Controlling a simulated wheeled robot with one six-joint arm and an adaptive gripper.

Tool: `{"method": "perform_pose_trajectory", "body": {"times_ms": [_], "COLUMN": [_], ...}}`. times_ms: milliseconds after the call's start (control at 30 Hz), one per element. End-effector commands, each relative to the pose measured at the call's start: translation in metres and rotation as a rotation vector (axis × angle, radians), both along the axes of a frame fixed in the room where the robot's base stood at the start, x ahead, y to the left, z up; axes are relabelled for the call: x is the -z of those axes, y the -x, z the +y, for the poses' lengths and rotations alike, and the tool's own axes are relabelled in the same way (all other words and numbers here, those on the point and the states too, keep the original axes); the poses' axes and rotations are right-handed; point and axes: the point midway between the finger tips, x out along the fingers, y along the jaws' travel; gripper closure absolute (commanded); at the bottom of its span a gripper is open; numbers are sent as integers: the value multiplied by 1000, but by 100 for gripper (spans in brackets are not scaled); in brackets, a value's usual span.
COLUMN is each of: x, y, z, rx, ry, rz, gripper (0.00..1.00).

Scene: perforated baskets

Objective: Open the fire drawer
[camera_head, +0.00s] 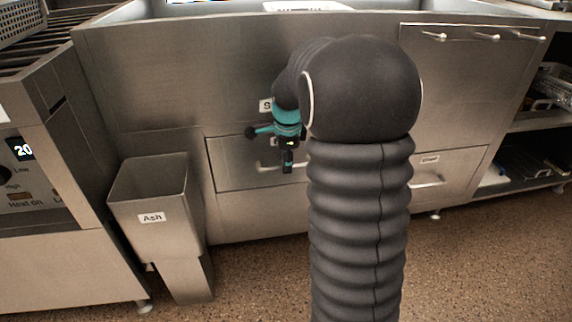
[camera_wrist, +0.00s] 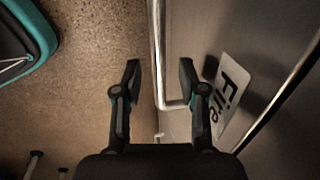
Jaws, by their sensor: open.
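The fire drawer (camera_head: 235,172) is a flat metal front low on the steel unit, and it looks shut. Its label is mostly hidden behind my gripper (camera_head: 287,160) in the head view. In the wrist view the label (camera_wrist: 234,92) reads "Fire". The drawer's bar handle (camera_wrist: 155,45) runs down the wrist view and bends in toward the drawer front (camera_wrist: 195,30). My gripper also shows in the wrist view (camera_wrist: 159,78), open, with one finger on each side of the handle. I cannot tell whether either finger touches it.
A metal bin labelled Ash (camera_head: 150,190) stands on the floor left of the drawer. Another labelled drawer with a handle (camera_head: 428,182) is at the right, partly behind my arm. A heater unit (camera_head: 50,240) stands at far left. Speckled floor (camera_head: 255,270) in front of the drawer is clear.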

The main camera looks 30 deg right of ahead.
Motion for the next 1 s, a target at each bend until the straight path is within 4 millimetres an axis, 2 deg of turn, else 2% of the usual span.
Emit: {"method": "perform_pose_trajectory", "body": {"times_ms": [133,433,467,600,1000], "x": [10,11,11,11,11], "y": [-1,-2,-2,-2,1], "z": [0,0,0,0,1], "rx": [0,0,0,0,-1], "ry": [-1,0,0,0,0], "rz": [2,1,1,1,1], "gripper": [59,59,64,99,100]}}
